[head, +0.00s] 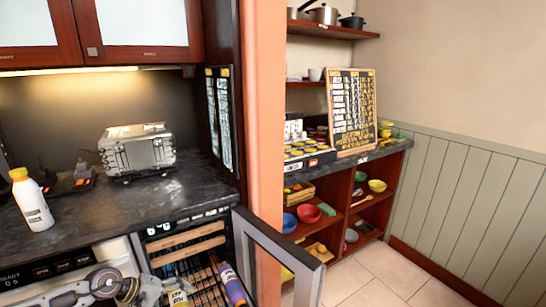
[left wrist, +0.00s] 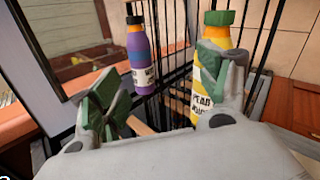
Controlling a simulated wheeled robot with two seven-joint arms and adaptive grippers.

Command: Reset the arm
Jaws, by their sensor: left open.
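My left arm comes in at the bottom left of the head view, in front of the microwave front. My left gripper (left wrist: 160,88) is open in the left wrist view, with green pads on its two fingers and nothing visibly held. A purple bottle (left wrist: 143,58) with an orange band and dark cap is seen beyond the gap between the fingers. A yellow bottle (left wrist: 194,62) with a green cap stands behind the right finger, which partly covers it; I cannot tell whether they touch. My right gripper is in neither view.
An open cooler with a wire rack (head: 205,272) holds the bottles; its framed door (head: 290,262) swings out to the right. Above, the dark counter (head: 150,200) carries a white bottle (head: 32,203) and a metal toaster (head: 137,152). Floor (head: 370,285) is clear at right.

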